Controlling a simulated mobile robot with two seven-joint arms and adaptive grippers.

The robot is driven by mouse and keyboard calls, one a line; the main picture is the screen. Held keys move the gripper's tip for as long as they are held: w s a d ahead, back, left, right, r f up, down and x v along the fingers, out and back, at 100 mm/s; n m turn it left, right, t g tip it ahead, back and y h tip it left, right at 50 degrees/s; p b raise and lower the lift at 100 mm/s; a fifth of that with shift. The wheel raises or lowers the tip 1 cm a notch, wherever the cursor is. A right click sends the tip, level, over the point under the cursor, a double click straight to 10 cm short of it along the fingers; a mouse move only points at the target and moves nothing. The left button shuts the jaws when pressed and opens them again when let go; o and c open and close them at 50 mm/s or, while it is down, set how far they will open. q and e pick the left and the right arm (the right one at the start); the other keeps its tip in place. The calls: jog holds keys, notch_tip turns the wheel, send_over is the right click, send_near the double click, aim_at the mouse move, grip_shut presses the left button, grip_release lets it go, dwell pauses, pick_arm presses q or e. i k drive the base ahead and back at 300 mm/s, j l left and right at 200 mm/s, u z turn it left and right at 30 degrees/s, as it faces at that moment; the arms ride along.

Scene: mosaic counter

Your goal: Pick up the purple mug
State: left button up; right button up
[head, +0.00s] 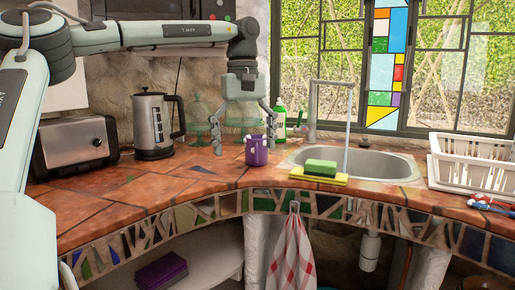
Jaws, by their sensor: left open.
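The purple mug (257,152) stands upright on the tiled counter (140,187), left of the sink. Some small things stick up out of its top, too small to name. My left gripper (244,146) comes down from above with its fingers spread open. My right gripper does not show.
A steel kettle (152,127) and a toaster (76,144) stand at the left. Green glassware (197,118) and a green bottle (279,123) are behind the gripper. Sponges (320,172) lie at the sink's (379,166) front edge. A white dish rack (470,158) stands at the right.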

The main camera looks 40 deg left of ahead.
aim_at(256, 150)
jog(key=i+j, duration=0.8)
jog(key=j, duration=0.2)
